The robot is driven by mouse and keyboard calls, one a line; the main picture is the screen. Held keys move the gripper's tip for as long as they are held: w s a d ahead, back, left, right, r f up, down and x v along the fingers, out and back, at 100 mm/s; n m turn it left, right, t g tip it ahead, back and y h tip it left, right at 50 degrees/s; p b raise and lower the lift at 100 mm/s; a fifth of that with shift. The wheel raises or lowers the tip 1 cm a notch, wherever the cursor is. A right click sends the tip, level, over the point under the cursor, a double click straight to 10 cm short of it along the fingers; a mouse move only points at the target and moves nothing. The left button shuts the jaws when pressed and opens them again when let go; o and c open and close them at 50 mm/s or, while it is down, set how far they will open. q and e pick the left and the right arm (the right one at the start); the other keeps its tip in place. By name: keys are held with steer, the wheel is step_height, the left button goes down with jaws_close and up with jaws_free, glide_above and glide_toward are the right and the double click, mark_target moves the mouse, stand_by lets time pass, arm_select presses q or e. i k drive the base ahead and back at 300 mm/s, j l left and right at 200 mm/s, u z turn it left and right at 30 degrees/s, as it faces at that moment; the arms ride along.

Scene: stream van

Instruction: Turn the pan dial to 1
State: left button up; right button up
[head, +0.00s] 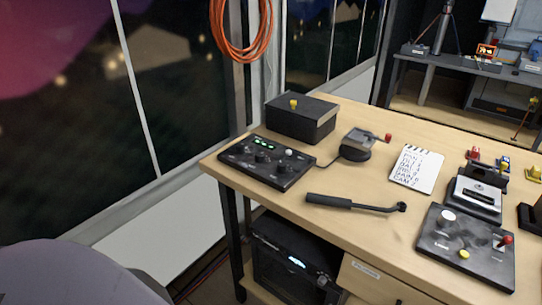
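A black control panel (267,161) lies at the left end of the wooden desk. It has green lit displays (258,142), several black knobs and one white knob (288,153). A second dark panel (467,246) lies at the right front of the desk. It has a white knob (446,217), a yellow knob (464,254) and a red-tipped lever (505,241). The labels are too small to read, so I cannot tell which dial is the pan dial or where it points. Neither of my grippers is in view.
A black box (301,119) with a yellow knob stands behind the left panel. A red-tipped lever device (358,143), a written notepad (416,168) and a black handle (350,203) lie on the desk (335,225). Windows line the left; a dark cabinet (293,262) stands underneath.

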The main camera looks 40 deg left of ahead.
mark_target(239, 147)
steer(key=u, duration=1.3)
